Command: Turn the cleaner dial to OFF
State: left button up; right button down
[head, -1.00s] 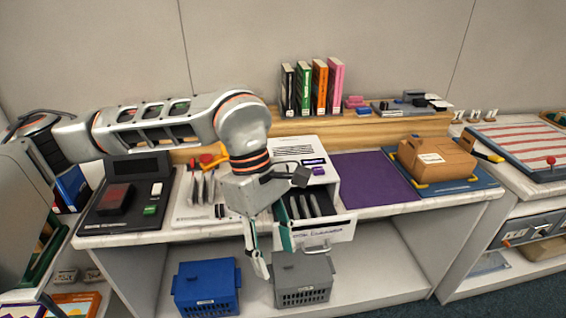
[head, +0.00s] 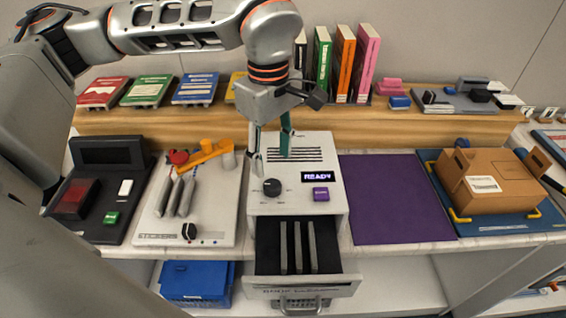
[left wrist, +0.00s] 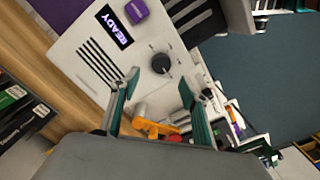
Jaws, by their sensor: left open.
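The cleaner (head: 320,208) is a white box on the bench with a lit READY display (head: 317,176), a purple button (head: 320,194) and vent slots. Its round black dial (head: 272,187) is on the top left; it also shows in the left wrist view (left wrist: 161,63), with tick marks around it. I cannot tell which mark it points to. My left gripper (head: 270,155) is open and empty above the cleaner's back left, behind the dial. In the left wrist view the dial lies just past and between its fingertips (left wrist: 158,84), apart from them.
A pale board (head: 150,228) with grey rods, an orange tool (head: 206,153) and another black knob stands left of the cleaner. A purple mat (head: 396,200) is clear to the right. A cardboard box (head: 495,180) stands farther right. Books (head: 345,62) stand on the wooden shelf behind.

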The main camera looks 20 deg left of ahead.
aim_at(272, 184)
pick_arm(q)
jog(key=shift+s+f, duration=0.2)
jog(key=shift+f, duration=3.7)
jog(key=c, duration=1.1)
